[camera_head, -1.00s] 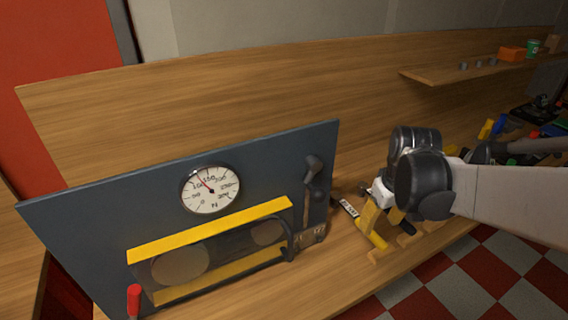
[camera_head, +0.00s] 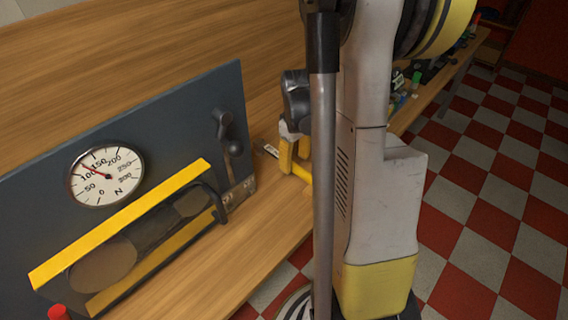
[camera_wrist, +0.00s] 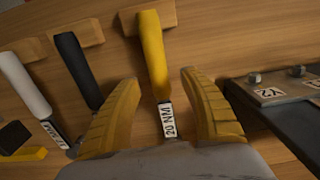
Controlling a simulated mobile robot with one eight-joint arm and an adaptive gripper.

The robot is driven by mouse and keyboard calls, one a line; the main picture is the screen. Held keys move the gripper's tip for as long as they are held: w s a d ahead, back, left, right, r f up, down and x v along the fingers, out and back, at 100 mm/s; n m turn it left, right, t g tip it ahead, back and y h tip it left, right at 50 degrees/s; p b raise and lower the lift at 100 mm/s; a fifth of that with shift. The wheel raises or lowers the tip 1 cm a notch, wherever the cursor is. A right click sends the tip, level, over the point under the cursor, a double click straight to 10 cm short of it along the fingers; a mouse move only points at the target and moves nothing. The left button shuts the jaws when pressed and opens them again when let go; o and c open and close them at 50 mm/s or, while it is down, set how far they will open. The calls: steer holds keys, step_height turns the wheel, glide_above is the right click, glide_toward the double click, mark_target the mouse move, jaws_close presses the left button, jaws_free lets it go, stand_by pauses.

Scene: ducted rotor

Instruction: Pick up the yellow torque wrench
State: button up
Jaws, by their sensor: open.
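The yellow torque wrench (camera_wrist: 152,50) lies on the wooden bench, its label reading 20 NM. In the wrist view my gripper (camera_wrist: 160,79) is open, with one yellow finger on each side of the wrench near the labelled end. Gaps show between the wrench and both fingers. The wrench's far handle end rests on a wooden block (camera_wrist: 110,22); its head is hidden under my gripper. In the head view my gripper (camera_head: 290,156) is partly hidden behind my own body, and the yellow handle (camera_head: 301,173) shows beside it.
A black-handled wrench (camera_wrist: 76,62) and a white-handled wrench (camera_wrist: 24,82) lie left of the yellow one. A dark metal fixture (camera_wrist: 275,100) stands close on the right. In the head view a blue panel with a dial gauge (camera_head: 104,175) stands left.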

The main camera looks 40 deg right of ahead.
mark_target(294, 164)
steer(key=f, duration=0.2)
steer(key=f+b, duration=0.1)
steer(key=f, duration=0.1)
steer(key=shift+w+b, duration=0.2)
steer(key=shift+b, duration=0.1)
steer(key=shift+r, duration=0.15)
jaws_close()
